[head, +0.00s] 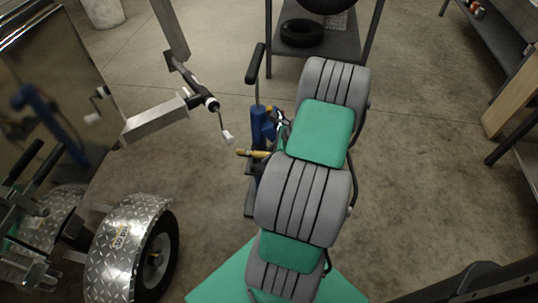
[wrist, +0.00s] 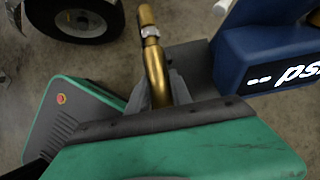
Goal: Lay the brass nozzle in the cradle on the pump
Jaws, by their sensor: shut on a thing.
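The brass nozzle (wrist: 153,62) is a bent golden tube with a pale collar near its far end. My gripper (wrist: 158,92) is shut on it, with grey fingers on either side, in the wrist view. In the head view the brass nozzle (head: 252,153) sticks out left of my arm, beside the pump. The blue pump (head: 262,122) stands upright with a black handle on top. Its blue body with white "psi" lettering (wrist: 275,58) is close at right in the wrist view. A dark grey piece lies between nozzle and pump; I cannot tell whether it is the cradle. My arm hides part of the pump.
A trailer with a diamond-plate fender (head: 122,245) and wheel stands at left. Its coupling arm and jack crank (head: 228,137) reach close to the pump. A shelf with tyres (head: 300,33) stands behind. The floor right of my arm is clear.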

